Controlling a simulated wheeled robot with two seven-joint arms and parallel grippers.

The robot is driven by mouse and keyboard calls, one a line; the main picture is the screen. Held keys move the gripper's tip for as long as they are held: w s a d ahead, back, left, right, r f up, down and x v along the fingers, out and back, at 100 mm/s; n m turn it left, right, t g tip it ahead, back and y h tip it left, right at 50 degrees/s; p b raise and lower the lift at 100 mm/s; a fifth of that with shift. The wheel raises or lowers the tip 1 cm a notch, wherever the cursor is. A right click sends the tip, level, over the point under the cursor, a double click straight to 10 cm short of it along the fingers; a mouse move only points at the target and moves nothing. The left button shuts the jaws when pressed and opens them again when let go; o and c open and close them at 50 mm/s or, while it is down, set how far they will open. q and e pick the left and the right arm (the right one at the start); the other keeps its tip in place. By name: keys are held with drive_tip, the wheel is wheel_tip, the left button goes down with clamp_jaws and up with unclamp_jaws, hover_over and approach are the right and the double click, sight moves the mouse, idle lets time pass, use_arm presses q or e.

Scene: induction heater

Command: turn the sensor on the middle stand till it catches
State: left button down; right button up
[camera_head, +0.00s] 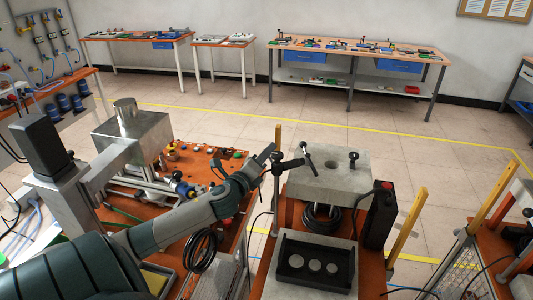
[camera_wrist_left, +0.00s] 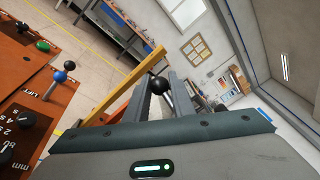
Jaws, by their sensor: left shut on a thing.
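My left gripper (camera_head: 268,160) reaches in from the left to the slim stand (camera_head: 276,192) beside the grey metal block. A dark sensor bar (camera_head: 291,165) sits across the top of this stand and points right, towards the block. In the left wrist view, my left gripper (camera_wrist_left: 158,98) has its two fingers closed on a black ball knob (camera_wrist_left: 158,85). The knob's link to the sensor bar is hidden by the fingers. My right gripper is not in view.
The grey block (camera_head: 328,176) with a round hole stands right of the sensor. A black tray (camera_head: 316,283) with several metal discs is in front. A black box (camera_head: 379,216) and yellow posts (camera_head: 405,225) stand to the right. An orange bench (camera_head: 228,175) lies under my left arm.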

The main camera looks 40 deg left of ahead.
use_arm(q)
drive_tip(key=shift+s+y, duration=0.2)
drive_tip(key=shift+y, duration=0.1)
drive_tip(key=c, duration=1.5)
unclamp_jaws()
drive_tip(key=shift+a, duration=0.1)
drive_tip(key=shift+c, duration=0.2)
drive_tip(key=shift+s+f, duration=0.1)
drive_tip(key=b+v, duration=0.5)
drive_tip(key=v, duration=1.2)
drive_tip(key=shift+b, duration=0.35)
drive_tip(key=shift+s, duration=0.1)
